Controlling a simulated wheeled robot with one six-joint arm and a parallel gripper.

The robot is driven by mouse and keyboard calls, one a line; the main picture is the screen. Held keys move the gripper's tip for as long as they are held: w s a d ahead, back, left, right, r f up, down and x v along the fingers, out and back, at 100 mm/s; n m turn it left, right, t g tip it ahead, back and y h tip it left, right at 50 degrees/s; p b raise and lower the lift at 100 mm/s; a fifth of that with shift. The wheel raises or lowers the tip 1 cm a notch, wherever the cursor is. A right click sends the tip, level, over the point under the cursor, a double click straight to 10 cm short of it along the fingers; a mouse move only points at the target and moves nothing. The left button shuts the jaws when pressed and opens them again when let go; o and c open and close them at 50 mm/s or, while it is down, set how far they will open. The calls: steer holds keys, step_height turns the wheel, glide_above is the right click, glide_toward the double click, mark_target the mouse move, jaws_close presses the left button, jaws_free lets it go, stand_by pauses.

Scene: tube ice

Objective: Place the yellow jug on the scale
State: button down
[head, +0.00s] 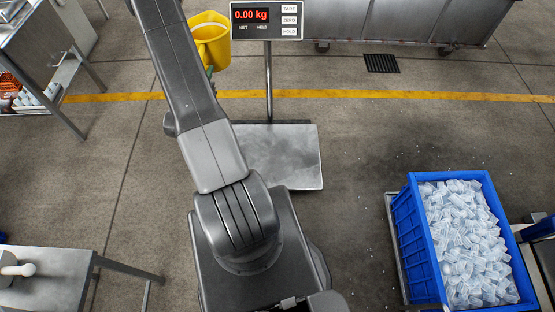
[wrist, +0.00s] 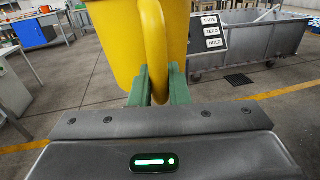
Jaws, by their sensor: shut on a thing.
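The yellow jug (head: 212,42) is held up beyond my arm in the head view, left of the scale's display. It fills the upper middle of the wrist view (wrist: 120,40), with its handle (wrist: 153,50) facing the camera. My gripper (wrist: 158,85) has green fingers shut on the jug's handle; in the head view my arm mostly hides it. The scale has a flat metal platform (head: 285,155), a post and a display (head: 265,20) reading 0.00 kg. The visible part of the platform is bare; my arm covers its left part. The jug is apart from the platform.
A blue crate of tube ice (head: 408,235) stands at the lower right. A metal trough (head: 390,20) is at the back. Metal tables stand at the upper left (head: 20,25) and lower left (head: 50,275). The floor between the scale and the crate is mostly clear.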

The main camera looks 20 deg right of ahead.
steer(key=d+f+m+g+h+b, duration=0.1)
steer(key=d+f+b, duration=0.4)
steer(key=f+b, duration=0.8)
steer(key=d+f+m+g+h+b, duration=0.2)
steer(key=f+b, duration=1.2)
steer(key=f, duration=2)
steer(key=w+d+f+m+g+h+b, duration=0.1)
steer(key=d+f+h+b, duration=0.1)
steer(key=d+f+b, duration=0.5)
steer(key=shift+d+f+b, duration=0.15)
steer(key=shift+f+b, duration=1.45)
steer(key=shift+f, duration=2.7)
steer(key=shift+d+f+b, duration=0.15)
steer(key=shift+f+b, duration=1.4)
steer(key=shift+f, duration=2.75)
steer(key=shift+r, duration=0.1)
steer(key=c, duration=1.4)
jaws_free()
